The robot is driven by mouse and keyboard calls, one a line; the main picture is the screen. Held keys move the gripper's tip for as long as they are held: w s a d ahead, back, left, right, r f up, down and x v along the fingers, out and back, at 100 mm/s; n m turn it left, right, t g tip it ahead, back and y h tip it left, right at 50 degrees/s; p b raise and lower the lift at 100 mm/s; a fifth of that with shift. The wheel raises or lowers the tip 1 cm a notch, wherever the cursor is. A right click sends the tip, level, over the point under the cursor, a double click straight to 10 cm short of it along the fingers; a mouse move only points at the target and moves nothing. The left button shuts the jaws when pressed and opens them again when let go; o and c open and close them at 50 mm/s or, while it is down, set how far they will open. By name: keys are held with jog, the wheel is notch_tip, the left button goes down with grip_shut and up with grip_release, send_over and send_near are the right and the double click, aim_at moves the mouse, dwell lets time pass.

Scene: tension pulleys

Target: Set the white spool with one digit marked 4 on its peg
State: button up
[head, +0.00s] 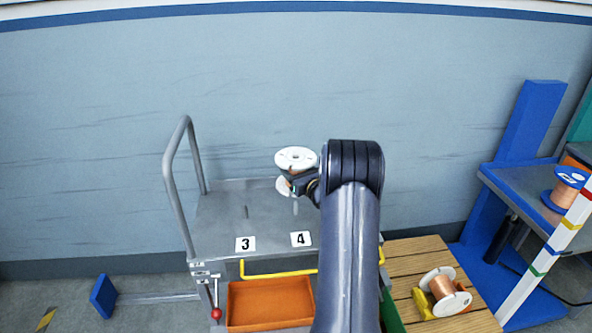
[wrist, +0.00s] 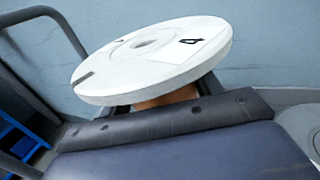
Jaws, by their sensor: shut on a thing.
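The white spool (head: 296,157) is held above the grey cart top, its upper flange facing up and slightly tilted. In the wrist view its flange (wrist: 130,60) carries a digit that looks like 4, with a strip of copper winding below it. My gripper (head: 293,184) is shut on the spool's middle, between the flanges. The peg by the 4 label (head: 295,207) stands below the spool, apart from it. The label with 4 (head: 301,239) lies at the cart's front edge. My arm hides the cart's right part.
Another bare peg (head: 247,212) stands behind the label with 3 (head: 245,244). The cart's handle (head: 168,180) rises at left. An orange tray (head: 270,302) sits below. A copper spool (head: 443,291) lies on a wooden pallet (head: 415,252); another spool (head: 566,188) stands on the blue shelf.

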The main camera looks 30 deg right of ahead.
aim_at(296, 201)
jog(key=shift+f+b, duration=0.25)
jog(key=shift+b, duration=0.05)
jog(key=shift+f+b, duration=1.05)
jog(key=shift+b, duration=0.15)
jog(key=shift+f+b, duration=0.25)
jog(key=shift+b, duration=0.4)
jog(key=shift+f+b, duration=1.2)
jog(key=shift+b, duration=0.2)
jog(key=shift+f+b, duration=0.25)
jog(key=shift+b, duration=0.4)
dwell(0.4)
jog(key=shift+f+b, duration=1.25)
jog(key=shift+b, duration=0.15)
jog(key=shift+f+b, duration=0.35)
jog(key=shift+b, duration=0.3)
jog(key=shift+f+b, duration=1.25)
jog(key=shift+b, duration=0.1)
